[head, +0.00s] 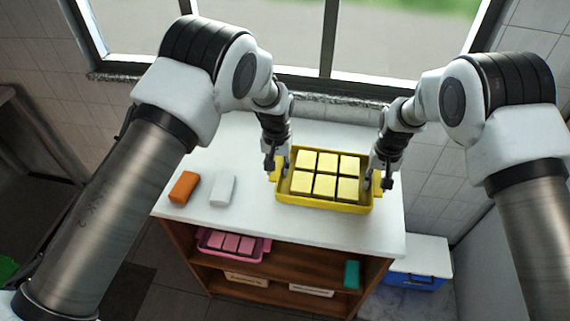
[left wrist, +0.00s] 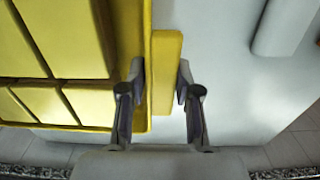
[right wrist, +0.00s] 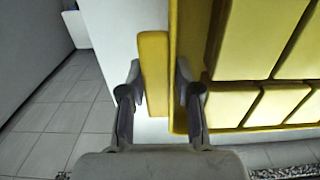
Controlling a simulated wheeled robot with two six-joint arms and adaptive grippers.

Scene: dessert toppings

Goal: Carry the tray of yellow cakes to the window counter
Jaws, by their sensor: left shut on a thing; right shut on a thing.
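The yellow tray (head: 325,206) holds several yellow cakes (head: 327,161) in two rows. It is on or just above the white counter top (head: 240,150) under the window; I cannot tell whether it touches. My left gripper (head: 275,166) is shut on the tray's left handle, which shows between its fingers in the left wrist view (left wrist: 166,75). My right gripper (head: 380,183) is shut on the tray's right handle, seen between its fingers in the right wrist view (right wrist: 153,75). The tray looks about level.
An orange block (head: 184,187) and a white block (head: 222,190) lie on the counter left of the tray. A pink tray (head: 233,255) with pink cakes and a teal block (head: 352,274) sit on the shelf below. A blue container (head: 415,280) stands at lower right. The window sill (head: 340,100) is behind.

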